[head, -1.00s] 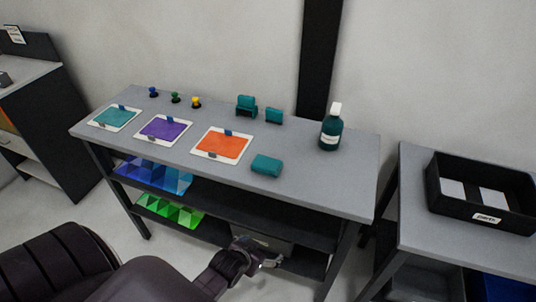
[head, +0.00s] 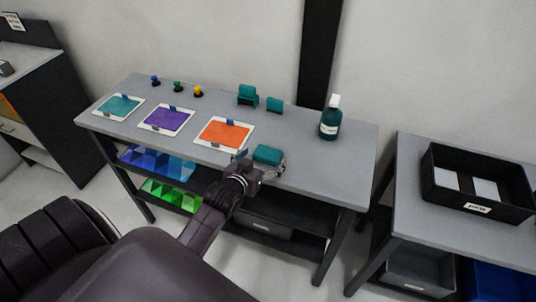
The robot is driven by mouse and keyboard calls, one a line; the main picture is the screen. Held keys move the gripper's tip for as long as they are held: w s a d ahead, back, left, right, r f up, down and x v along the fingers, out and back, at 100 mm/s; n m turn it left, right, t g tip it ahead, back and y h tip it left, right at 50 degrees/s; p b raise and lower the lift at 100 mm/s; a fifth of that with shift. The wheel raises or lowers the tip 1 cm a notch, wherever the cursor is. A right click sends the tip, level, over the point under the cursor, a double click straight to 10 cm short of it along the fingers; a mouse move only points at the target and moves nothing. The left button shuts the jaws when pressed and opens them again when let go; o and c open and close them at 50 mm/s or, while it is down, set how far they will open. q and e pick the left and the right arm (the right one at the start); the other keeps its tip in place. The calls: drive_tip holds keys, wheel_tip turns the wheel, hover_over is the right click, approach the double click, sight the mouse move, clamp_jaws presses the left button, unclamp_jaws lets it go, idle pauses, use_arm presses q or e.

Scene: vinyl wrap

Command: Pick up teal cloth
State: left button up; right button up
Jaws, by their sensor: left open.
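The teal cloth (head: 268,154) is a small folded block lying flat near the front edge of the grey table (head: 310,172), right of the orange sheet. My left gripper (head: 262,161) is open at the table's front edge, its fingertips on either side of the cloth's near part in the picture. I cannot tell whether they touch it. The gripper hides part of the cloth's near edge. My right gripper is not in view.
White cards with teal (head: 119,107), purple (head: 167,119) and orange (head: 224,133) sheets lie on the table. A dark bottle (head: 330,122) stands back right, near teal blocks (head: 248,96). A black bin (head: 478,204) sits on the right table.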

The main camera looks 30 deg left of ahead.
sight(268, 153)
use_arm(q)
drive_tip(key=shift+w+a+f+p, duration=0.2)
drive_tip(key=shift+w+p, duration=0.15)
drive_tip(key=shift+w, duration=0.25)
drive_tip(key=x, duration=0.2)
drive_tip(key=shift+w+f+p, duration=0.3)
drive_tip(key=shift+f+p, duration=0.05)
drive_tip(key=shift+w+a+f, duration=0.1)
drive_tip(key=shift+w+f, duration=0.15)
drive_tip(key=shift+w, duration=0.2)
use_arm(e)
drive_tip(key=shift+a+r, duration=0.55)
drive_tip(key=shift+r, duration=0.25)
use_arm(q)
drive_tip(key=shift+c, duration=0.3)
drive_tip(key=c, duration=1)
drive_tip(key=shift+c, duration=0.3)
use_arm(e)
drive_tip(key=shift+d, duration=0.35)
use_arm(q)
drive_tip(key=shift+r, duration=0.15)
